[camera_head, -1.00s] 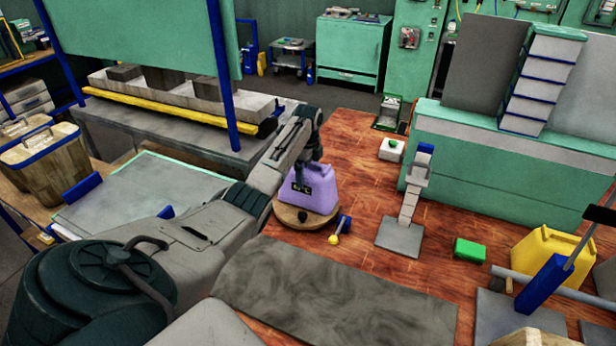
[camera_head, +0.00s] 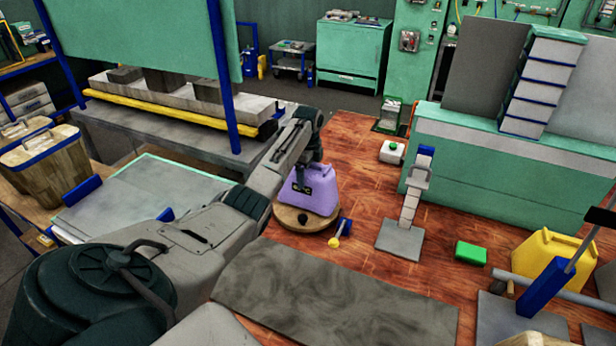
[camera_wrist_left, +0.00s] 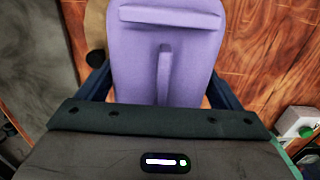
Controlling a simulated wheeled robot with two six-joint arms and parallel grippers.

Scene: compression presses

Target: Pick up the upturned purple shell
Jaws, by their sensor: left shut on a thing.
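The purple shell (camera_head: 316,190) stands on a round wooden turntable (camera_head: 290,220) in the head view. My left gripper (camera_head: 304,170) reaches it from above and behind, and the arm hides part of its left side. In the left wrist view the purple shell (camera_wrist_left: 165,60) fills the middle, with a raised rib on its face. The dark fingers of my left gripper (camera_wrist_left: 160,95) lie on both sides of it, shut on it. I cannot tell whether the shell is clear of the turntable. My right gripper is not in view.
A small yellow-knobbed lever (camera_head: 335,242) sits beside the turntable. A grey stand (camera_head: 405,220), a green block (camera_head: 470,252) and a yellow container (camera_head: 545,255) are to the right. A dark grey mat (camera_head: 330,295) lies in front. Bare wooden surface (camera_head: 360,160) lies behind.

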